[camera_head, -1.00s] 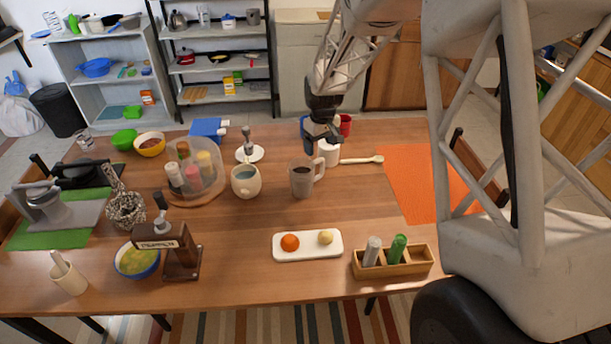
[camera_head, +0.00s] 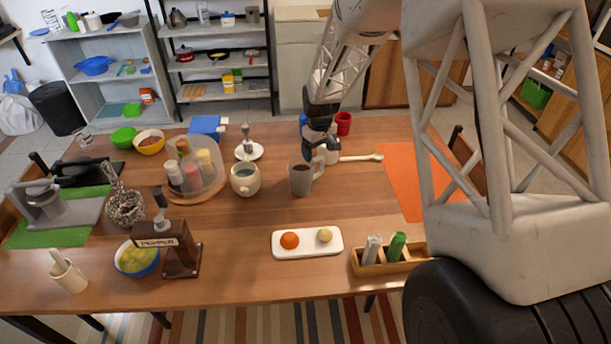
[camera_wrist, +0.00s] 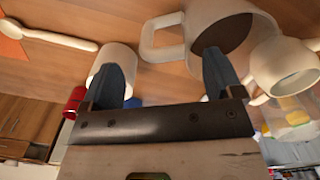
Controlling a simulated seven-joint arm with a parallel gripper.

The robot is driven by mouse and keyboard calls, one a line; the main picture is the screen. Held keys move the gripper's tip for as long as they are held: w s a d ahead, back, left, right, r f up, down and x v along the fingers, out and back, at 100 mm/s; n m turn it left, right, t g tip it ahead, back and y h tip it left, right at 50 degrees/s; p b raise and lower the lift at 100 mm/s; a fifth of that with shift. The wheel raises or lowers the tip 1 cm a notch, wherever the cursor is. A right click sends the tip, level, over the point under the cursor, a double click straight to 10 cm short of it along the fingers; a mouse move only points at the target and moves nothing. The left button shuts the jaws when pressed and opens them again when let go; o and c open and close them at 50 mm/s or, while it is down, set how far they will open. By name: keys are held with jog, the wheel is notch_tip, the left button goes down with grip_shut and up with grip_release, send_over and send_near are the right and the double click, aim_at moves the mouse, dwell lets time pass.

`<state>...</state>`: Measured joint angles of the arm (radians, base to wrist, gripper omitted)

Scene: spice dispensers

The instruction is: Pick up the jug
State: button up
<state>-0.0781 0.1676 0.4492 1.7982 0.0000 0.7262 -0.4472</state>
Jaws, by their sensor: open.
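The jug (camera_head: 301,181) is a grey mug-like vessel with dark contents, upright on the wooden table, its handle (camera_head: 318,172) pointing right. In the wrist view the jug (camera_wrist: 192,17) fills the top middle, and its pale handle (camera_wrist: 147,40) lies between the lines of the two fingers. My gripper (camera_head: 315,152) is just behind the handle in the head view. In the wrist view my gripper (camera_wrist: 168,68) has its two blue fingers wide apart with nothing between them. One finger appears close to the jug's wall; contact cannot be told.
A white cup (camera_head: 329,157) stands right beside my gripper, with a red cup (camera_head: 343,121) behind it. A round cream cup (camera_head: 245,187) is left of the jug.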

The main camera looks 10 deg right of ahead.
jog(key=shift+f, duration=0.1)
jog(key=shift+f, duration=2.55)
jog(key=shift+c, duration=0.5)
jog(key=c, duration=1.1)
jog(key=shift+r, duration=0.35)
jog(key=shift+r, duration=4.6)
jog(key=shift+r, duration=0.15)
